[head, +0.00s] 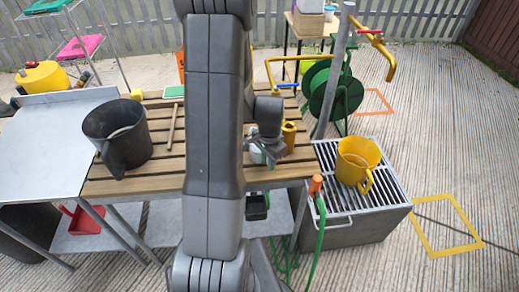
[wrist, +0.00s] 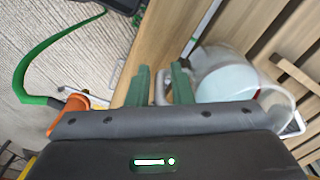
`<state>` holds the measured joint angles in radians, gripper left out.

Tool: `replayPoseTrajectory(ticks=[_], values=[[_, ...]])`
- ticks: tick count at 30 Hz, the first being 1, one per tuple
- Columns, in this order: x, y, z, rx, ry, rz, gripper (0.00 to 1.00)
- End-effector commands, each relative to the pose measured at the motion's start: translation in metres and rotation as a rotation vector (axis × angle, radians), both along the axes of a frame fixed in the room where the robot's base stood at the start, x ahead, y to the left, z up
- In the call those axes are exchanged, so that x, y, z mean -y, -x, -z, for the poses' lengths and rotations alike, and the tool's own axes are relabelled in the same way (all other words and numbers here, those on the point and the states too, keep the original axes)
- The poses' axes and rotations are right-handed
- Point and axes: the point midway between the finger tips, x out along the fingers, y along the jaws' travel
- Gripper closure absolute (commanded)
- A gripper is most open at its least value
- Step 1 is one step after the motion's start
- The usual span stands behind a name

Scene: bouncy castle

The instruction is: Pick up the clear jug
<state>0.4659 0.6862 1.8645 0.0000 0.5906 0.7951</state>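The clear jug (wrist: 226,78) stands on the slatted wooden table in the wrist view, a see-through vessel with a pale bluish-white inside. The two green fingers are apart, one on each side of the handle, with a gap that looks wider than the handle. I cannot tell if either finger touches it. In the head view the jug (head: 257,154) is mostly hidden behind my arm and gripper (head: 268,150).
A dark jug (head: 118,133) and a wooden stick (head: 172,122) are on the table's left. A small brass-yellow vessel (head: 289,136) stands close by the gripper. A yellow jug (head: 357,160) sits on the grated box at right. An orange-ended green hose (head: 318,205) hangs by the table's front right corner.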

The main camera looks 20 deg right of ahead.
Motion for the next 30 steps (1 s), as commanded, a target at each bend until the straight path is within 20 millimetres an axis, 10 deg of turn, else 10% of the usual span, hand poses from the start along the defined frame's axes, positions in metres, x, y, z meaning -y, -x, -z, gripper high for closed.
replayPoseTrajectory(ticks=[10,13,30], values=[[0.0,0.0,0.007,0.0,0.0,0.0,0.8],[0.0,0.0,0.007,0.0,0.0,0.0,1.0],[0.001,-0.001,-0.012,0.005,0.003,0.0,1.0]])
